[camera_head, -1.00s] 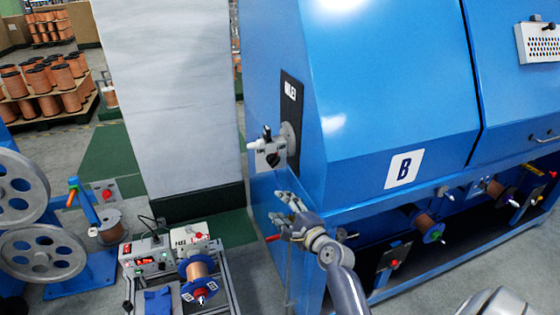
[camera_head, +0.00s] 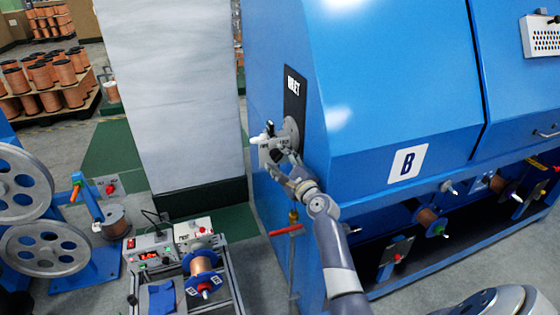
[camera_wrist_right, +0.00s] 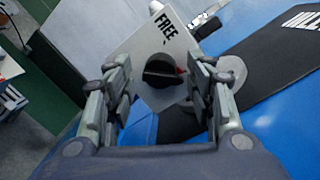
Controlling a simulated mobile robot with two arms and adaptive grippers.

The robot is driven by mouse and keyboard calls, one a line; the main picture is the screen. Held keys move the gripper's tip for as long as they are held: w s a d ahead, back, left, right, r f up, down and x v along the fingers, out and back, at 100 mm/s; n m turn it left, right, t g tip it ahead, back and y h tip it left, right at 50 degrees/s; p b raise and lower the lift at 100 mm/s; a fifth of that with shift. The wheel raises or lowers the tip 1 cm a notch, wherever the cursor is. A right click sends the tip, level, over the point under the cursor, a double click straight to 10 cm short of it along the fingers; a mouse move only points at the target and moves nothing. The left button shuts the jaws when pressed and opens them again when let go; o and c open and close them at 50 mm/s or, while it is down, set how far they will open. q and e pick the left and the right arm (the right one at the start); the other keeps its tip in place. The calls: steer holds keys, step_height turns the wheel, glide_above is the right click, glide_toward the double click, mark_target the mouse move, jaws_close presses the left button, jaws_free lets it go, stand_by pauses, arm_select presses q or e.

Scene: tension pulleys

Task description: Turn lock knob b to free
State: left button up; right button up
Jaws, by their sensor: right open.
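Lock knob b is a black round knob (camera_wrist_right: 163,70) with a red mark on its right side, on a grey plate (camera_wrist_right: 143,48) printed "FREE". In the right wrist view it lies between and beyond the fingers of my right gripper (camera_wrist_right: 160,95), which is open. In the head view my right gripper (camera_head: 281,160) is up at the plate (camera_head: 268,147) on the end of the blue machine marked B, and it hides the knob. I cannot tell whether the fingers touch the knob. My left gripper is not in view.
The blue machine (camera_head: 400,90) fills the right side. A black strip (camera_head: 293,95) marked as inlet and a round grey flange (camera_head: 290,135) sit beside the plate. A red-handled valve (camera_head: 287,229) is below my gripper. A white pillar (camera_head: 170,90) stands left.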

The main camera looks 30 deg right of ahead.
steer(key=shift+w, duration=0.2)
steer(key=shift+c, duration=0.4)
steer(key=shift+s+f, duration=0.1)
steer(key=c, duration=0.8)
